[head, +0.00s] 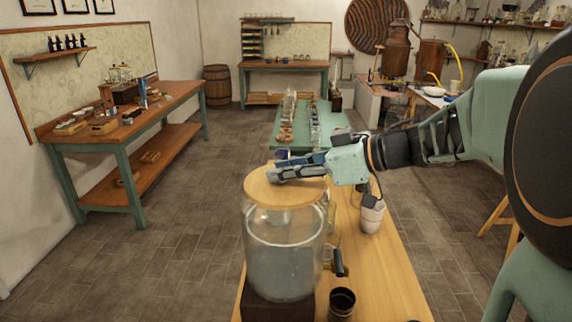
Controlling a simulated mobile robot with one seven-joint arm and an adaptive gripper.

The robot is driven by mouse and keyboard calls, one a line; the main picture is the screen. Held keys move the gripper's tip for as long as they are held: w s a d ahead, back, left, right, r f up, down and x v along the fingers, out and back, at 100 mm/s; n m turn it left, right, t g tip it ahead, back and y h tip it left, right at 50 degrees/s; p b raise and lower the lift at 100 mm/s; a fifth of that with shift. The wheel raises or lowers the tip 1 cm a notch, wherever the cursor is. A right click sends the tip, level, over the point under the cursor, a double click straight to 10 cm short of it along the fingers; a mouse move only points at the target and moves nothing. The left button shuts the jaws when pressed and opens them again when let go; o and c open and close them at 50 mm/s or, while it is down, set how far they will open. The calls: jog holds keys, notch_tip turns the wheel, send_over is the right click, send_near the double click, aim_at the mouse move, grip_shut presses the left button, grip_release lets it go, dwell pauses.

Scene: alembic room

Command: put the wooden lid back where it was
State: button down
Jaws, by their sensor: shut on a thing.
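The round wooden lid (262,190) is at the top of a large clear glass jar (284,258) in the head view. It covers the jar's mouth; I cannot tell whether it rests fully on the rim or is held just above it. The jar stands upright on a dark block (262,306) on a light wooden table and has a dark tap at its right side. My gripper (275,175) reaches in from the right and is shut on the lid. The exact contact of the fingers is hard to see.
A black cup (341,303) stands right of the jar at the front. A pale cup (372,216) stands farther back near the table's right edge. Behind is a green table (340,122) with bottles. The light table's (385,275) right front is mostly clear.

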jog(key=shift+f, duration=0.2)
jog(key=c, duration=1.6)
grip_release()
